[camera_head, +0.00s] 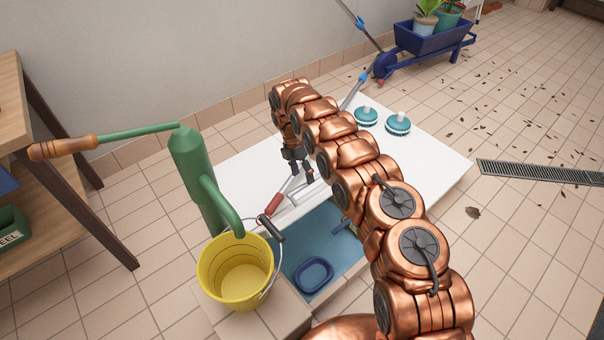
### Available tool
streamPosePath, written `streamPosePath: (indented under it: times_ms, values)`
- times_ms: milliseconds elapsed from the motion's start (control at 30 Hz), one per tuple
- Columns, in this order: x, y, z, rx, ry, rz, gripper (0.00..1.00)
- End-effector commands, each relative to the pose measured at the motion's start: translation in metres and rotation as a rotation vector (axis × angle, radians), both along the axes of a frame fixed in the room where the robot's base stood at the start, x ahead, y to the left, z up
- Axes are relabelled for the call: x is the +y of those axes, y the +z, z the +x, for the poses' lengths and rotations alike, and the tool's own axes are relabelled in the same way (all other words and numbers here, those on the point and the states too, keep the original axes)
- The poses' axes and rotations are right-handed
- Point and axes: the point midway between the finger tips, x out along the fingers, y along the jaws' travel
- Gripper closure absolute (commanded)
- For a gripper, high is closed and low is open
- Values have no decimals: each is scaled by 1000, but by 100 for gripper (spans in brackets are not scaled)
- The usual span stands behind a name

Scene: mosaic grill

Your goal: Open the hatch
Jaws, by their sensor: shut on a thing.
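A white flat panel (433,158), which looks like the hatch, lies low over a blue-lined basin (322,232). The basin shows along the panel's near edge, partly hidden by my arm. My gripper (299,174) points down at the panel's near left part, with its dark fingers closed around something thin. Pale metal bars lie right at the fingertips, and a red grip (275,203) shows just to the lower left. I cannot tell exactly which part the fingers hold. My copper arm crosses the panel and hides its middle.
Two teal-and-white brushes (397,123) sit on the panel, and a blue-jointed pole (352,92) reaches it. A green hand pump (192,165) and a yellow bucket (236,284) stand at the left. A blue tray (314,275) lies in the basin.

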Motion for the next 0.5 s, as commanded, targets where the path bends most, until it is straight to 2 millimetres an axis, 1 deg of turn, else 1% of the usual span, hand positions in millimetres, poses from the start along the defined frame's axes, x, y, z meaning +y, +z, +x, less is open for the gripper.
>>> streamPosePath:
  times_ms: [33, 267, 367, 500]
  values:
    - [2, -3, 1, -3, 2, 4, 56]
    - [2, 0, 1, -4, 1, 5, 58]
    - [4, 5, 3, -5, 1, 5, 59]
    - [6, 19, 7, -7, 1, 6, 59]
